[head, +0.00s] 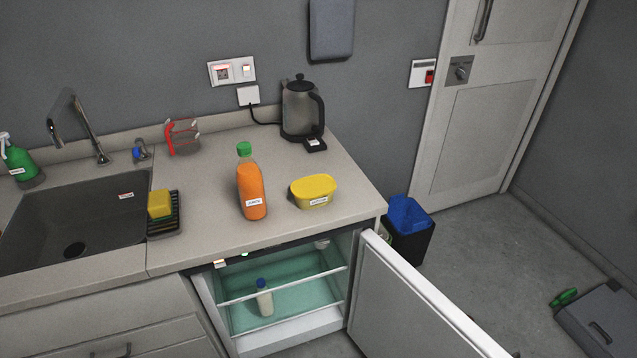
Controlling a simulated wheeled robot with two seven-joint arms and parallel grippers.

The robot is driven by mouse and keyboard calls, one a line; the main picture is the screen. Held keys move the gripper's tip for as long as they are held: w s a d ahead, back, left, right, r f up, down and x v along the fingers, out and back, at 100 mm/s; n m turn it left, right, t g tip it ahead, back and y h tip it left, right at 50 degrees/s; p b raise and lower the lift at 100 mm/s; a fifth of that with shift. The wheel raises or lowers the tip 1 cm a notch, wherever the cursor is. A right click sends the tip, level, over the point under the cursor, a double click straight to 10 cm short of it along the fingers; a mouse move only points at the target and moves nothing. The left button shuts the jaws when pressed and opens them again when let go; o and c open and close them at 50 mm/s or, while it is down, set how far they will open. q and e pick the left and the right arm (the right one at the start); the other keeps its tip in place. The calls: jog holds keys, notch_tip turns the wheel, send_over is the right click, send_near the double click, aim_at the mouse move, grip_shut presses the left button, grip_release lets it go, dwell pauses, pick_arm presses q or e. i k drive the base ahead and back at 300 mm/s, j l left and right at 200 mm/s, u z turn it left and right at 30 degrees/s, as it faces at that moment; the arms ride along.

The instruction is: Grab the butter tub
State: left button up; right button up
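The butter tub (313,191) is a yellow oval tub with a white label on its front. It stands upright on the light grey counter (345,172), toward the right end. An orange juice bottle (251,187) with a green cap stands just to its left, apart from it. Neither of my grippers is in the head view, and nothing touches the tub.
A dark kettle (301,108) stands behind the tub. Below the counter, a fridge stands open with a small white bottle (264,298) inside; its door (415,305) swings out to the right. A sponge (159,204) and sink (75,225) lie left.

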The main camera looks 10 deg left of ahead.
aim_at(313, 192)
jog(key=l, duration=0.45)
jog(key=k+l, duration=0.15)
jog(key=l, duration=0.75)
jog(key=k, duration=0.05)
